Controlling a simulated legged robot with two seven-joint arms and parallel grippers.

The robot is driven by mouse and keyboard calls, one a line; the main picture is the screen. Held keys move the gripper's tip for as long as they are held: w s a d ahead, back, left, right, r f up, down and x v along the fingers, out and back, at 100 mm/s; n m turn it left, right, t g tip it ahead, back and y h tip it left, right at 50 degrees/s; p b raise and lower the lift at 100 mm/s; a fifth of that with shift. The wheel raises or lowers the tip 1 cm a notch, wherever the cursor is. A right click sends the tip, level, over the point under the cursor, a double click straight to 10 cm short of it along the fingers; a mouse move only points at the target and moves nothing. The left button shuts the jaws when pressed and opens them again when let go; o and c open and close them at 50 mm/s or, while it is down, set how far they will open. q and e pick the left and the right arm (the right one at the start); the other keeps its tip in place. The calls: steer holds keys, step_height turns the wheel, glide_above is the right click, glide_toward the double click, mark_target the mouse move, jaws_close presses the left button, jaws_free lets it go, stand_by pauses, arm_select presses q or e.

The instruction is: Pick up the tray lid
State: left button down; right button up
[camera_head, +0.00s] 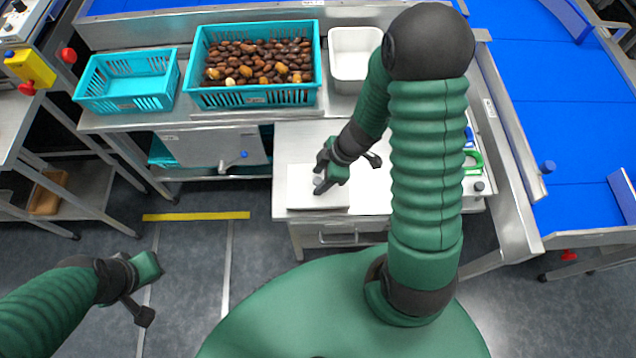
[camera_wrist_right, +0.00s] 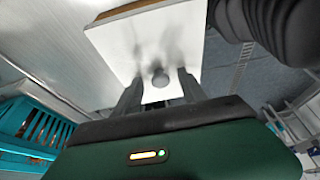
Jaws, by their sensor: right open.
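The tray lid (camera_head: 330,200) is a flat white square plate with a small round grey knob (camera_head: 318,181) on top. It lies on the metal bench at the centre of the head view. In the right wrist view, the lid (camera_wrist_right: 140,38) shows a brownish edge, and the knob (camera_wrist_right: 160,79) shows between the fingers. My right gripper (camera_head: 321,183) is open over the lid, with its fingers on either side of the knob; contact is not clear. My left gripper (camera_head: 143,292) hangs over the floor at lower left, away from the lid; its opening is unclear.
A teal crate of dates (camera_head: 210,97), an empty-looking teal crate (camera_head: 95,93) and a white bin (camera_head: 354,40) stand behind the bench. Blue conveyors run along the back and right. My right arm hides part of the bench. Green-handled items (camera_head: 474,161) lie at its right.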

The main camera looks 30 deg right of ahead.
steer(key=shift+a, duration=0.1)
steer(key=shift+d, duration=0.2)
steer(key=c, duration=1)
jaws_close()
steer(key=shift+r, duration=0.1)
